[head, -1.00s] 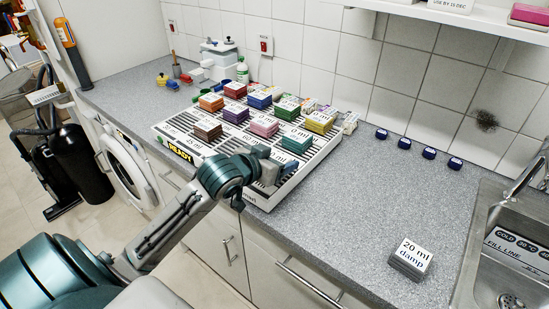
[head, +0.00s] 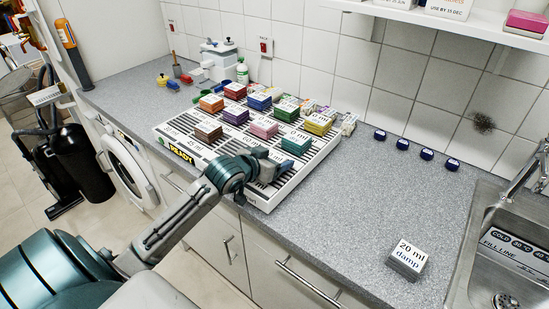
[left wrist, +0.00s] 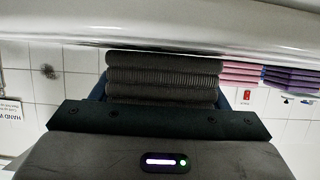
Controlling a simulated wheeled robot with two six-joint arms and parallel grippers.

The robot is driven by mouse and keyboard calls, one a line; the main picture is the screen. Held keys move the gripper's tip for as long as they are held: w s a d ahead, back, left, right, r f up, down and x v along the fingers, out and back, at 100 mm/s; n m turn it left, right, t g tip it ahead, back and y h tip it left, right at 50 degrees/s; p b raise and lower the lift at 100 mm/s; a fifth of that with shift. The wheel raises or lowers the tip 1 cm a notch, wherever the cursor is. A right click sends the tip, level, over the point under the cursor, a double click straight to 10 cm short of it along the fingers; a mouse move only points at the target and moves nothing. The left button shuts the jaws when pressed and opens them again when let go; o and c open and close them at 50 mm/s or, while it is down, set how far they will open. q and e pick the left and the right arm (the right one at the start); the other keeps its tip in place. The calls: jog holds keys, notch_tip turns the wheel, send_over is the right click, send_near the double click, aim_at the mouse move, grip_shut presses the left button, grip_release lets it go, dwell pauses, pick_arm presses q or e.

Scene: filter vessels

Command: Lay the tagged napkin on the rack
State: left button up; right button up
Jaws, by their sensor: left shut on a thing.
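My left gripper (head: 276,164) is shut on a dark grey folded napkin (left wrist: 163,78), whose stacked layers fill the middle of the left wrist view. In the head view the gripper is over the near right part of the white slatted rack (head: 255,197) and mostly hides the held napkin. I cannot see a tag on it, nor tell if it touches the slats. Another grey folded napkin (head: 407,260), labelled "20 ml damp", lies on the counter at right. My right gripper is not in view.
Coloured folded stacks fill the rack's back rows; a teal one (head: 296,143) is close behind my gripper. The rack has a READY display (head: 182,153). A sink (head: 500,270) is at right. Counter between rack and sink is mostly clear.

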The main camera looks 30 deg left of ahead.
pick_arm(q)
jog(key=o, duration=1)
jog(key=shift+c, duration=0.2)
jog(key=shift+r, duration=0.1)
jog(key=v, duration=1)
jog(key=shift+s+a+r+p, duration=0.1)
jog(key=shift+s+a+p, duration=0.05)
jog(key=shift+s+p, duration=0.15)
jog(key=shift+s+r, duration=0.25)
jog(key=shift+s, duration=0.35)
